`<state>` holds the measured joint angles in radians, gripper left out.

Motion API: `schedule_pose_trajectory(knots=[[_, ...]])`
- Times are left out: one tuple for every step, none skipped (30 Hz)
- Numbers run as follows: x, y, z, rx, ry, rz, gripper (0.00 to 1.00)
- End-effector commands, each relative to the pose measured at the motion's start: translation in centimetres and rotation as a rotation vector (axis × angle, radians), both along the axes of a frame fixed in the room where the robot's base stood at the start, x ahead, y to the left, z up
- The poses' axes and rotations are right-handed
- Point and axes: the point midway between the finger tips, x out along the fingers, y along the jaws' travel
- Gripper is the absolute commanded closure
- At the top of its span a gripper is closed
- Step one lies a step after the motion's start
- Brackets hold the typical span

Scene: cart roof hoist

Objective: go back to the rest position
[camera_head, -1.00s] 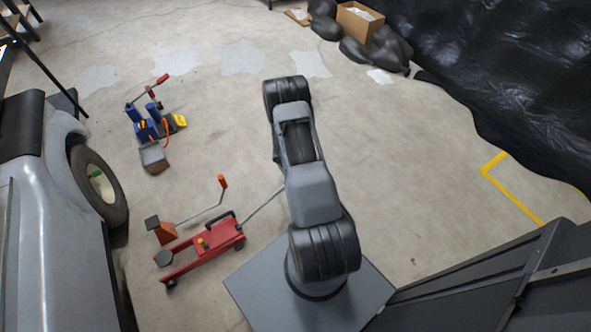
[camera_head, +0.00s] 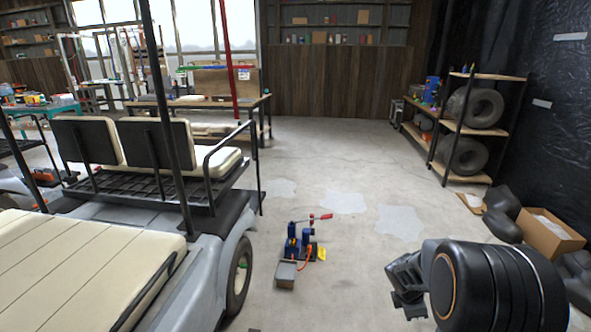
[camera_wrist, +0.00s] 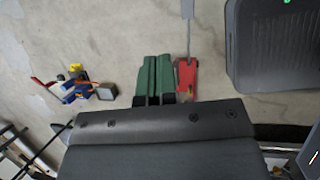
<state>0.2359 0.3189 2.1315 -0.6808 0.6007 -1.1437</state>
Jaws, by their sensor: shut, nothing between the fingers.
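My gripper (camera_wrist: 156,68) shows in the wrist view as two green fingers side by side, closed together with no object between them. In the head view my arm is folded at the lower right, clear of the cart; the fingers cannot be made out there. The golf cart (camera_head: 95,270), with cream seats and a grey body, fills the left of the head view. No object hangs from my arm.
Blue jacks (camera_head: 293,245) stand on the floor right of the cart wheel (camera_head: 239,277). A red trolley jack (camera_wrist: 187,76) shows beside my fingers in the wrist view. A tyre shelf (camera_head: 468,128) and cardboard box (camera_head: 549,236) stand right. Middle floor is free.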

Motion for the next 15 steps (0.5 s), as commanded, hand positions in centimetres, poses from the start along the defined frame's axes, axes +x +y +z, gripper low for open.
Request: schedule_pose_trajectory(knots=[[-0.8, 1.6, 5.6, 0.031, -0.082, -0.123, 1.0], [-1.4, 2.5, 7.7, 0.057, -0.127, -0.207, 1.0], [-2.3, 3.8, 10.4, 0.095, -0.185, -0.319, 1.0], [-3.1, 4.7, 12.2, 0.126, -0.224, -0.401, 1.0], [-3.8, 5.7, 13.9, 0.159, -0.26, -0.481, 1.0], [-4.8, 6.9, 16.0, 0.204, -0.304, -0.583, 1.0], [-5.6, 7.7, 17.5, 0.239, -0.334, -0.657, 1.0], [-6.4, 8.6, 18.8, 0.274, -0.359, -0.727, 1.0], [-7.4, 9.6, 20.4, 0.32, -0.387, -0.817, 1.0], [-8.1, 10.4, 21.6, 0.354, -0.407, -0.879, 1.0], [-8.8, 11.1, 22.5, 0.386, -0.42, -0.938, 1.0], [-9.7, 12.0, 23.7, 0.427, -0.436, -1.01, 1.0], [-10.3, 12.5, 24.4, 0.456, -0.444, -1.059, 1.0], [-10.9, 13.1, 25.1, 0.483, -0.452, -1.106, 1.0], [-11.5, 13.7, 25.8, 0.515, -0.456, -1.159, 1.0]])
